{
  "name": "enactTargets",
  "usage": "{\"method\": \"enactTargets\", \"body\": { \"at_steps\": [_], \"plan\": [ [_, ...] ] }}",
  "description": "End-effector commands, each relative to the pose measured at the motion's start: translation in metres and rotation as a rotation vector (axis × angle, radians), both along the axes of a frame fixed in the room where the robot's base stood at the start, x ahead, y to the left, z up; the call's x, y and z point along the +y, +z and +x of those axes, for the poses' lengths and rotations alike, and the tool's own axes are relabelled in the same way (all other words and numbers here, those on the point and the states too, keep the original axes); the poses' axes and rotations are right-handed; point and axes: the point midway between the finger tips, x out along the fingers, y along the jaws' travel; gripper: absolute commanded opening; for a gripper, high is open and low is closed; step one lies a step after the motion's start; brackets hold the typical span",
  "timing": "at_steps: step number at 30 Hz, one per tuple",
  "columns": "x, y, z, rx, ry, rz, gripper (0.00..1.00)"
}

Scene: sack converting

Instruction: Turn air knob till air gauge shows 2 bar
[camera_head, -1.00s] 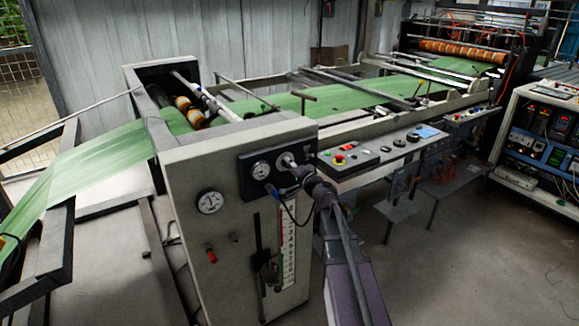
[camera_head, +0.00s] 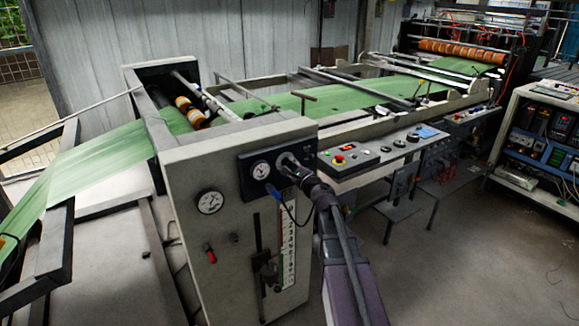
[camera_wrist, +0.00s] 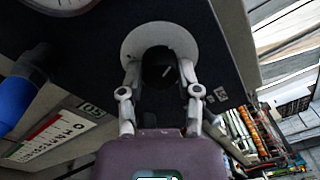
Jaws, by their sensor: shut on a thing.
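The air knob (camera_wrist: 158,72) is dark with a white mark and sits in front of a pale round plate on the black panel (camera_wrist: 95,45). My gripper (camera_wrist: 160,78) is shut on it, one finger on each side. In the head view my gripper (camera_head: 287,163) reaches the panel from the right and covers the knob. A small white gauge (camera_head: 261,170) is just left of the knob on the same panel. Its rim shows cut off at the top left of the wrist view (camera_wrist: 62,4). Its needle reading is too small to tell.
A larger gauge (camera_head: 209,202) and a red-handled valve (camera_head: 210,253) are on the grey cabinet front. A blue fitting (camera_wrist: 18,98) with a hose is below the small gauge. A button console (camera_head: 370,152) is to the right. Floor at the lower right is clear.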

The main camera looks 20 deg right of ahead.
Motion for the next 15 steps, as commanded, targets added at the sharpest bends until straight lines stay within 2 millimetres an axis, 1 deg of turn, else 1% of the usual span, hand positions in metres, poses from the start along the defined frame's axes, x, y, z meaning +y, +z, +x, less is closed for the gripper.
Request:
{"method": "enactTargets", "body": {
  "at_steps": [6, 15],
  "plan": [
    [0.0005, 0.0006, 0.0019, 0.048, 0.001, 0.183, 0.0],
    [0.0008, 0.0004, 0.0021, 0.09, 0.001, 0.341, 0.0]
  ]
}}
